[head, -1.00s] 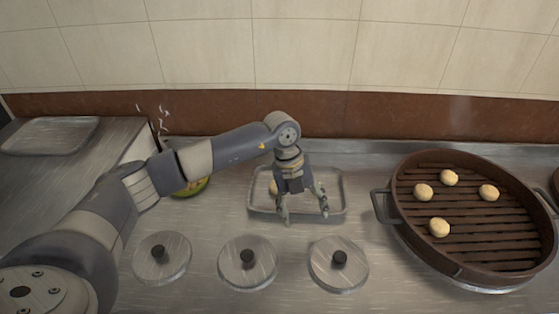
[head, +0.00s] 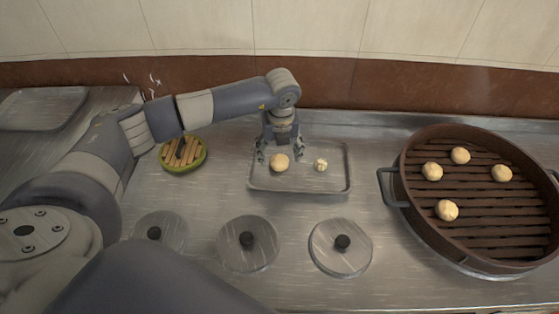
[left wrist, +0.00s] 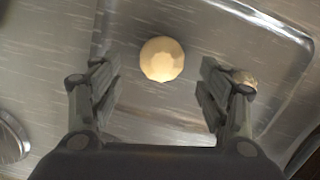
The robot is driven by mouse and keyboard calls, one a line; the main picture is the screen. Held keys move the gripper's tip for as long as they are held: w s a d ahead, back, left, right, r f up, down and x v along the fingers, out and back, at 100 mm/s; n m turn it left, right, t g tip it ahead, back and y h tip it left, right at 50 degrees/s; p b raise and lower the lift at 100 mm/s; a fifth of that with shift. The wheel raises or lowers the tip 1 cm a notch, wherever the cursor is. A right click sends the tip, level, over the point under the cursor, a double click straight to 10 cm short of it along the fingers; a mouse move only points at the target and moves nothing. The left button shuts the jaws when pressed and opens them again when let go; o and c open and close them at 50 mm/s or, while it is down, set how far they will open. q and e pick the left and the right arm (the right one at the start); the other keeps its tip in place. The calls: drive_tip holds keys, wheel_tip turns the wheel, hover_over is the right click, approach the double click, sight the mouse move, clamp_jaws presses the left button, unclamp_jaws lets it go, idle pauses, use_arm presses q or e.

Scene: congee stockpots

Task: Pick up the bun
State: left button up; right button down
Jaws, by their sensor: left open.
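A pale round bun (head: 279,162) lies on the metal tray (head: 300,187) in the middle of the counter. A smaller-looking bun (head: 320,165) lies to its right on the same tray. My left gripper (head: 281,155) is open and empty above the tray, its fingers on either side of the first bun in the head view. In the left wrist view, this bun (left wrist: 162,59) shows between the open fingers of my left gripper (left wrist: 156,78), touching neither. The other bun (left wrist: 245,77) is partly hidden behind the right-hand finger. My right gripper is not in view.
A brown round steamer (head: 400,190) with several buns stands at the right. Three round metal lids (head: 340,262) with black knobs lie in front of the tray. A green-rimmed round dish (head: 183,171) stands to the left. Another tray (head: 40,108) lies at the far left.

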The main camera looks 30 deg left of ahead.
sight(280, 159)
use_arm(q)
drive_tip(key=f, duration=0.2)
drive_tip(key=w+f, duration=0.1)
drive_tip(key=f, duration=0.1)
drive_tip(key=shift+a+p, duration=0.2)
drive_tip(key=shift+p, duration=0.1)
drive_tip(key=shift+s, duration=0.1)
drive_tip(key=c, duration=1.1)
drive_tip(key=shift+r, duration=0.15)
